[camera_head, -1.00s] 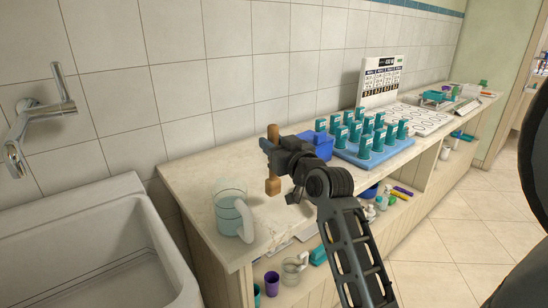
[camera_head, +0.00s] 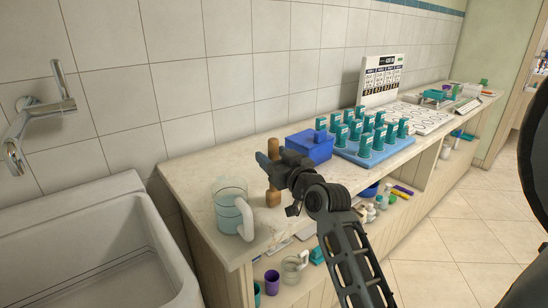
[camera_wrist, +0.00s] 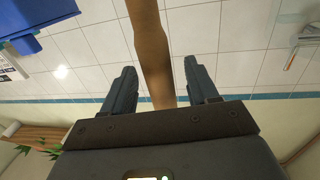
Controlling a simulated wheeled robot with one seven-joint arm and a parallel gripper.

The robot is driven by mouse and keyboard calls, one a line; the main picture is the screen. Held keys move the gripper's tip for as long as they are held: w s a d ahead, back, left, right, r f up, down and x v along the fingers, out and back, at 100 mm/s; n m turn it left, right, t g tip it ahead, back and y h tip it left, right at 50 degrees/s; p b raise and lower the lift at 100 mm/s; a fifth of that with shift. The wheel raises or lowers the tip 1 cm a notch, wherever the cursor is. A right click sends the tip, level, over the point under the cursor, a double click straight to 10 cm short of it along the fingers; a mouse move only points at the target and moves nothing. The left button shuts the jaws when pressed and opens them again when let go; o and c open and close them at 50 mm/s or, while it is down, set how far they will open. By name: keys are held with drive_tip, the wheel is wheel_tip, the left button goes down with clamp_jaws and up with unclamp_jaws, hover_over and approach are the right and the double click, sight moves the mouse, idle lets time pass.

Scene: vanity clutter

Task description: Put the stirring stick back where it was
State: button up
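The stirring stick (camera_head: 273,197) is brown wood and upright at the left part of the counter, right of the clear jug (camera_head: 228,205). Its lower end appears to rest on the counter; contact is hard to tell. My gripper (camera_head: 264,163) is around its middle, fingers pointing toward the wall. In the wrist view the stick (camera_wrist: 152,45) stands between the two fingers of my gripper (camera_wrist: 160,75), with a visible gap on each side, so the fingers look open. Part of the stick is hidden behind my gripper in the head view.
A blue box (camera_head: 310,147) stands right of my gripper, beside a blue tray (camera_head: 372,158) of several teal bottles. A white sink (camera_head: 80,225) is at the left. The tiled wall (camera_head: 230,80) is behind. A shelf below holds a purple cup (camera_head: 272,282).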

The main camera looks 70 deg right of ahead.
drive_tip(key=shift+r, duration=0.1)
drive_tip(key=shift+s, duration=0.1)
drive_tip(key=b+v, duration=0.1)
drive_tip(key=v, duration=1)
drive_tip(key=shift+s+a+b, duration=0.25)
drive_tip(key=shift+a+b, duration=0.05)
drive_tip(key=shift+a, duration=0.05)
drive_tip(key=a+f+n+y, duration=0.25)
drive_tip(key=a+f, duration=0.35)
drive_tip(key=a, duration=0.4)
drive_tip(key=s+a+f+n+y, duration=0.1)
drive_tip(key=s+a+n+y, duration=0.1)
drive_tip(key=a, duration=0.5)
drive_tip(key=s+a+f+n+y, duration=0.1)
drive_tip(key=s+a+y, duration=0.3)
drive_tip(key=s+a, duration=0.2)
drive_tip(key=s+a+f+n+t+y, duration=0.1)
drive_tip(key=s+a+n+y, duration=0.1)
drive_tip(key=s+a, duration=0.3)
drive_tip(key=a+y, duration=0.1)
drive_tip(key=a, duration=0.2)
drive_tip(key=shift+a+n, duration=0.25)
drive_tip(key=shift+n, duration=0.1)
drive_tip(key=shift+f, duration=0.15)
